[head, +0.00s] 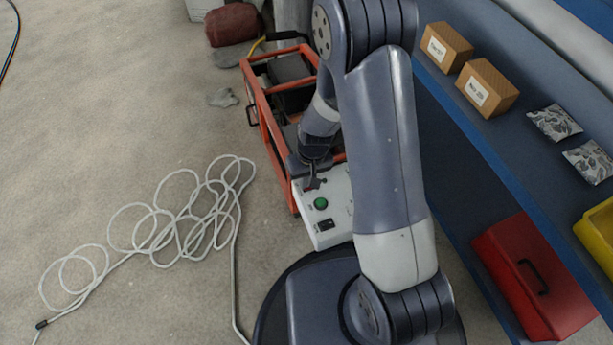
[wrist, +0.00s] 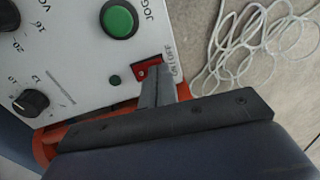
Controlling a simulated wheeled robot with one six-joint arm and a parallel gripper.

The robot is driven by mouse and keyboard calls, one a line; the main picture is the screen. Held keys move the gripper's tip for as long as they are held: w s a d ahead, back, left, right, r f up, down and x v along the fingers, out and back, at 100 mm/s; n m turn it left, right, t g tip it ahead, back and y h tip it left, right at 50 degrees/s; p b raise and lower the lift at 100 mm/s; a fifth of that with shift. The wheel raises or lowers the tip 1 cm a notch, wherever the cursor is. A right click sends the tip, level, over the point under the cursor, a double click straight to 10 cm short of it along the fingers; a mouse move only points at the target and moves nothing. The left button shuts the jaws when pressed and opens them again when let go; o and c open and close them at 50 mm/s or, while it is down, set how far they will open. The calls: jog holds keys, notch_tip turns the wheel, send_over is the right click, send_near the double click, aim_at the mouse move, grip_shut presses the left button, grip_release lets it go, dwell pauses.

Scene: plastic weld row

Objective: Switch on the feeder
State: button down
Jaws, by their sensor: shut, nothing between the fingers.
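The feeder is an orange-framed unit with a white control panel (head: 338,219); the panel fills the upper left of the wrist view (wrist: 75,50). A small red switch (wrist: 141,72) sits at the panel edge beside an ON/OFF label (wrist: 174,65). My gripper (wrist: 154,74) is shut and empty, its fingertips over the switch and partly hiding it. I cannot tell whether they touch it, or which way the switch is set. A small dark green lamp (wrist: 114,80) beside it looks unlit. In the head view my gripper (head: 311,184) is at the panel's far end.
A large green JOG button (wrist: 118,18) and a black knob (wrist: 31,103) are near the switch. A white cable (head: 180,225) lies looped on the floor at left. A blue shelf (head: 480,150) with boxes and a red toolbox (head: 535,277) stands at right.

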jog(key=shift+f, duration=0.1)
jog(key=shift+a+f, duration=0.1)
jog(key=shift+f, duration=0.05)
dwell(0.4)
jog(key=shift+w+d+r, duration=0.1)
jog(key=shift+d+r, duration=0.05)
jog(key=shift+d, duration=0.25)
jog(key=shift+w+d+r, duration=0.1)
jog(key=shift+d, duration=0.3)
jog(key=shift+r, duration=0.1)
notch_tip(320, 180, up, 14)
jog(key=d+p, duration=0.1)
jog(key=p, duration=0.5)
jog(key=shift+w+d, duration=0.2)
jog(key=shift+d, duration=0.1)
